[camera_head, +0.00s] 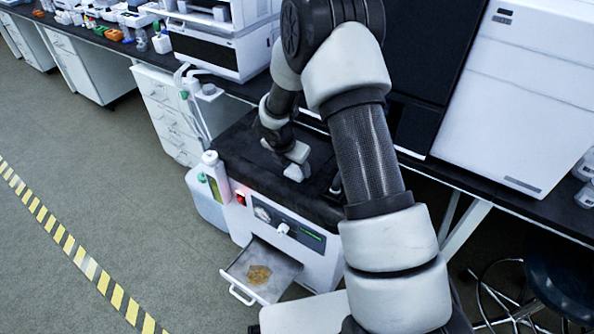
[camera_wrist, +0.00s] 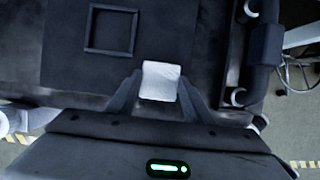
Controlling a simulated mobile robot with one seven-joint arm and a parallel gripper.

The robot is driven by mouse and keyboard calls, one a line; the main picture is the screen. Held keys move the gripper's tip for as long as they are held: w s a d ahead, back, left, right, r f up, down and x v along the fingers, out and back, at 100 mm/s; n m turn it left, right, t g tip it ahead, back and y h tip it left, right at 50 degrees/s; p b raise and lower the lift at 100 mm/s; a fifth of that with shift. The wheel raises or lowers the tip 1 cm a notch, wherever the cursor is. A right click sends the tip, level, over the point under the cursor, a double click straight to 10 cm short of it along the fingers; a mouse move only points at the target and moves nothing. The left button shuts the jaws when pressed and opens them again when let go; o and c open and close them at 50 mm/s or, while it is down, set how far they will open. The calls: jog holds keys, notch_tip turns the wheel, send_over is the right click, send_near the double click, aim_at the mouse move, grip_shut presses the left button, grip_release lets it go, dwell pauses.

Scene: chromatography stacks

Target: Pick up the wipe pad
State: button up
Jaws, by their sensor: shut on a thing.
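The wipe pad (camera_wrist: 161,81) is a small white rounded square in the wrist view, between the two fingers of my gripper (camera_wrist: 158,90). The gripper is shut on it. In the head view a small white piece (camera_head: 293,172), likely the pad, shows at the end of my arm, over the dark top of the white floor unit. The rest of my gripper is hard to make out there. I cannot tell whether the pad still touches the dark surface under it.
The unit's dark top (camera_wrist: 70,50) carries a square frame (camera_wrist: 111,30). An open drawer (camera_head: 240,292) with a brown stain juts from the unit's front. A white bottle (camera_head: 216,178) and a jug (camera_head: 203,196) stand at its left. A bench with instruments (camera_head: 222,45) runs behind.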

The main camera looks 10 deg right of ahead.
aim_at(296, 170)
notch_tip(296, 170, up, 10)
jog(key=p, duration=0.2)
jog(key=shift+p, duration=0.4)
